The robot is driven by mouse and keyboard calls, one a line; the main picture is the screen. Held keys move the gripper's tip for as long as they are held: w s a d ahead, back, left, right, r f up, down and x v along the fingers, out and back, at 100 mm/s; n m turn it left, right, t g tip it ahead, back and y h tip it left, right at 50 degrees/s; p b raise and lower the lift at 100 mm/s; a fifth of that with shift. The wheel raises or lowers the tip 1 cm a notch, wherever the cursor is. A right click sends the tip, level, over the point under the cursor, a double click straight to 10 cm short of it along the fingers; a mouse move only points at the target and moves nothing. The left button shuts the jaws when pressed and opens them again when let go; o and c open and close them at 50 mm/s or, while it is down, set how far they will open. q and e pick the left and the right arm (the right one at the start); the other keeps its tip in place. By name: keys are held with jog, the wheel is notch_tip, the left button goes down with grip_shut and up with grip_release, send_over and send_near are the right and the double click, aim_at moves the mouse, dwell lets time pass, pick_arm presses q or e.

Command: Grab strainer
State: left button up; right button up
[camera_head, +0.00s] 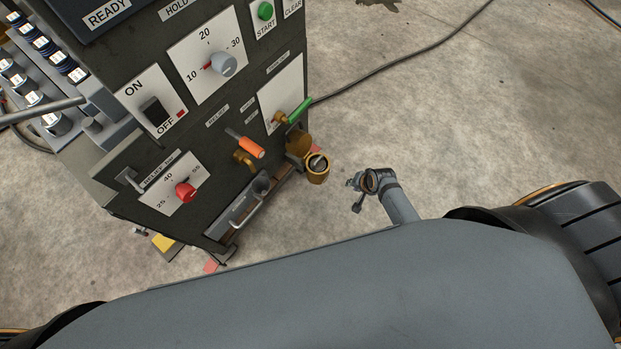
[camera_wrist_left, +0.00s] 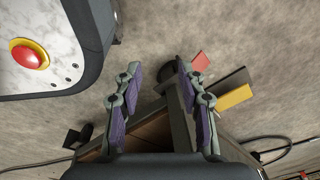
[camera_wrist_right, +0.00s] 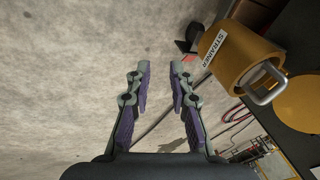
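The strainer is a brass-coloured cylinder (camera_wrist_right: 232,50) labelled STRAINER, with a grey handle on its end cap, at the upper right of the right wrist view. In the head view it shows as a small brass cup (camera_head: 318,170) at the lower right corner of the dark machine. My right gripper (camera_head: 357,190) is to the right of the strainer and apart from it. Its fingers (camera_wrist_right: 159,68) are spread with nothing between them. My left gripper (camera_wrist_left: 156,72) is open and empty in its wrist view; I cannot make out its fingers in the head view.
The dark machine (camera_head: 210,145) has an orange-handled valve (camera_head: 250,147), a green lever (camera_head: 298,110), knobs and a low grey handle (camera_head: 247,205). A red button (camera_wrist_left: 29,53) is near my left gripper. A cable (camera_head: 400,62) crosses the floor. The concrete floor at right is mostly clear.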

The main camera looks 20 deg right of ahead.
jog(key=w+a+r+m+y+b, duration=0.1)
jog(key=w+a+r+m+b, duration=0.15)
jog(key=w, duration=0.25)
pick_arm(q)
jog(key=w+f+b, duration=0.2)
jog(key=w+f, duration=0.1)
jog(key=f, duration=0.2)
pick_arm(e)
jog(key=t+y, duration=0.1)
jog(key=y, duration=0.1)
send_near(319, 160)
jog(key=b+x, duration=0.1)
jog(key=x, duration=0.4)
jog(key=shift+w+d+f+b, duration=0.1)
jog(key=shift+w+b, duration=0.3)
jog(key=shift+w, duration=0.05)
jog(key=x, duration=0.1)
jog(key=b+x, duration=0.1)
jog(key=x, duration=0.1)
jog(key=b+x, duration=0.1)
jog(key=x, duration=0.1)
jog(key=shift+s, duration=0.35)
jog(key=shift+w+a+f, duration=0.1)
jog(key=shift+a+f, duration=0.05)
jog(key=shift+a, duration=0.05)
pick_arm(q)
jog(key=w+d+r, duration=0.2)
jog(key=w+r, duration=0.3)
jog(key=w, duration=0.2)
jog(key=shift+r, duration=0.35)
